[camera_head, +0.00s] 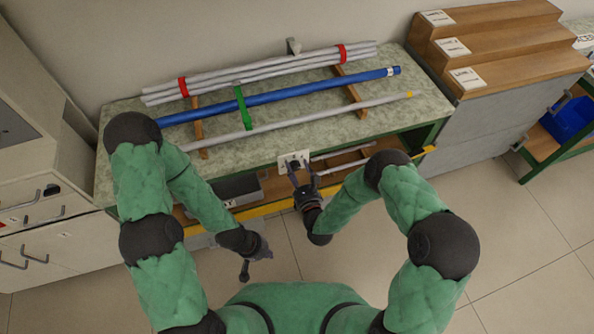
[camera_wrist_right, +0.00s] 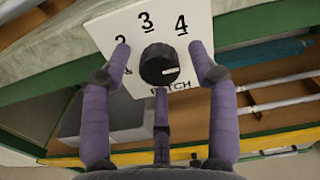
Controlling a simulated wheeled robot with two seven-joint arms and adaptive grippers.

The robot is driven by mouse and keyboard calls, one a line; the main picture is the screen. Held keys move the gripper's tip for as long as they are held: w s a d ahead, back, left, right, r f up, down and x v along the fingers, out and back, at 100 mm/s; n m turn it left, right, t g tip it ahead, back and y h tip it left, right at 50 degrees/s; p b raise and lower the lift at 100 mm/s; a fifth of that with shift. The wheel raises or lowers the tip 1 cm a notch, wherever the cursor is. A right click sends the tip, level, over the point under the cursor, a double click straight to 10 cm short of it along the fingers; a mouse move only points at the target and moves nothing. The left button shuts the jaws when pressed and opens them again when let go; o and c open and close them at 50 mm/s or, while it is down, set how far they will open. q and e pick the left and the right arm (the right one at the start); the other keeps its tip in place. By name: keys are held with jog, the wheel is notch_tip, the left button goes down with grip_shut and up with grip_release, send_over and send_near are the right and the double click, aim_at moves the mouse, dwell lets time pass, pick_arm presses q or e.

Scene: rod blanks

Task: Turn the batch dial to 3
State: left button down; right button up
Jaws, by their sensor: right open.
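The batch dial is a black round knob (camera_wrist_right: 158,65) on a white plate (camera_wrist_right: 135,25) marked 2, 3 and 4. Its white pointer line points right, below the 4 and not at the 3. In the head view the plate (camera_head: 294,160) is on the front of the bench. My right gripper (camera_wrist_right: 160,62) is open, with two fingers either side of the knob and a third below it; I see no clear contact. In the head view my right gripper (camera_head: 302,175) is at the plate. My left gripper (camera_head: 254,260) hangs low in front of the bench, and its jaws are unclear.
The bench top (camera_head: 300,143) carries a bundle of grey rods (camera_head: 260,70), a blue rod (camera_head: 290,94) and a single grey rod (camera_head: 320,118) on wooden rests. A wooden stepped stand (camera_head: 500,45) is at right. Open floor lies in front.

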jog(key=c, duration=1.2)
jog(key=shift+o, duration=0.2)
jog(key=shift+n, duration=0.3)
jog(key=n+b, duration=0.1)
jog(key=n, duration=0.2)
jog(key=shift+n, duration=0.3)
jog(key=n+b, duration=0.1)
jog(key=n, duration=0.3)
jog(key=shift+f+n, duration=0.1)
jog(key=shift+n, duration=0.2)
jog(key=n+b, duration=0.1)
jog(key=n, duration=0.3)
jog(key=n+b, duration=0.1)
jog(key=n, duration=0.3)
jog(key=shift+n, duration=0.3)
jog(key=shift+d+n, duration=0.1)
jog(key=shift+n, duration=0.2)
jog(key=o, duration=1.2)
jog(key=shift+c, duration=0.2)
